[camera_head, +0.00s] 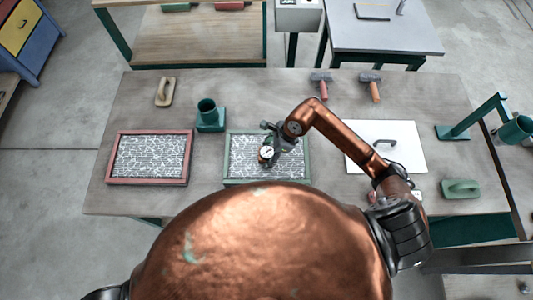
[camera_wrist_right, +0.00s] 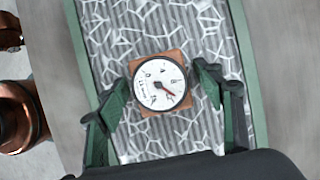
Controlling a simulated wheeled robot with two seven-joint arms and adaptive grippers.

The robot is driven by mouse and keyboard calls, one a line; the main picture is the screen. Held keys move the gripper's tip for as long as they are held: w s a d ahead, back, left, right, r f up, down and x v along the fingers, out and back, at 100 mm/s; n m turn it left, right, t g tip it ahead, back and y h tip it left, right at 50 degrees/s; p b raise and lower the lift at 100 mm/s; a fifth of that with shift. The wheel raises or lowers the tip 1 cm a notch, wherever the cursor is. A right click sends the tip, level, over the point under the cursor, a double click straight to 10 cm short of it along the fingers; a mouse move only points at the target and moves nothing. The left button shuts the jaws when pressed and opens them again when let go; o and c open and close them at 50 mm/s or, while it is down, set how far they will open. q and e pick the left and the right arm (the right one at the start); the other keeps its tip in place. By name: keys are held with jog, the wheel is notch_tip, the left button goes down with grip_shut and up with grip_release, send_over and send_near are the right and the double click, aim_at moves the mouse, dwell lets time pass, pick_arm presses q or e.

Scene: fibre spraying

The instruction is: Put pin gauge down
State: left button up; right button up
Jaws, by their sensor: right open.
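The pin gauge (camera_head: 267,153) has a round white dial with a red needle and a square brown base. It stands on the green-framed tray (camera_head: 226,160), on a ribbed grey panel covered with white fibre web. In the right wrist view the gauge (camera_wrist_right: 158,80) sits between the two green fingers. My right gripper (camera_head: 272,141) is open, with one finger on either side of the gauge; its fingers (camera_wrist_right: 163,88) show gaps to the dial. My left gripper is out of view.
A red-framed tray (camera_head: 108,158) with similar web lies to the left.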

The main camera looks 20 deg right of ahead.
jog(key=b+v, duration=0.1)
jog(key=v, duration=1)
jog(key=shift+b, duration=0.3)
dwell(0.4)
